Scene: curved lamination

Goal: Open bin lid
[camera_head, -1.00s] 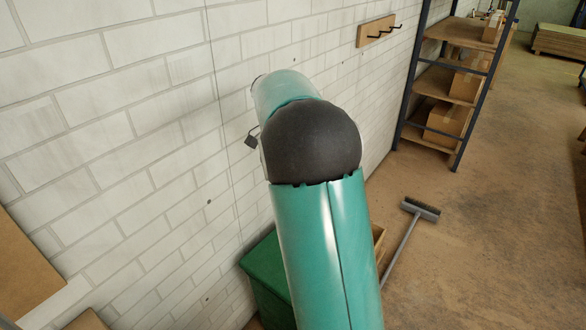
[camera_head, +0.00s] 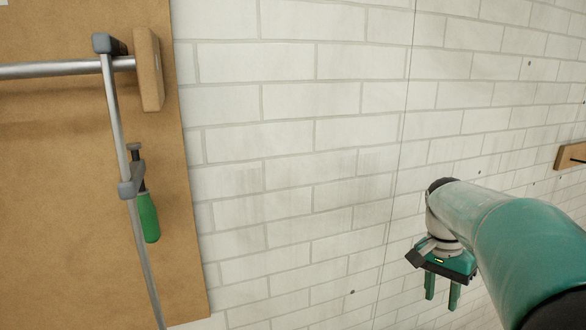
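My gripper (camera_head: 441,294) shows at the lower right of the head view, at the end of my teal arm. Its two teal fingers point down and stand apart, with nothing seen between them. It is in front of the white brick wall. The bin and its lid are not in view now.
The white brick wall (camera_head: 300,150) fills the middle. A brown board (camera_head: 70,200) on the left carries a clamp (camera_head: 117,130) with a green handle (camera_head: 148,217). A wooden hook rail (camera_head: 570,156) shows at the right edge. No floor is in view.

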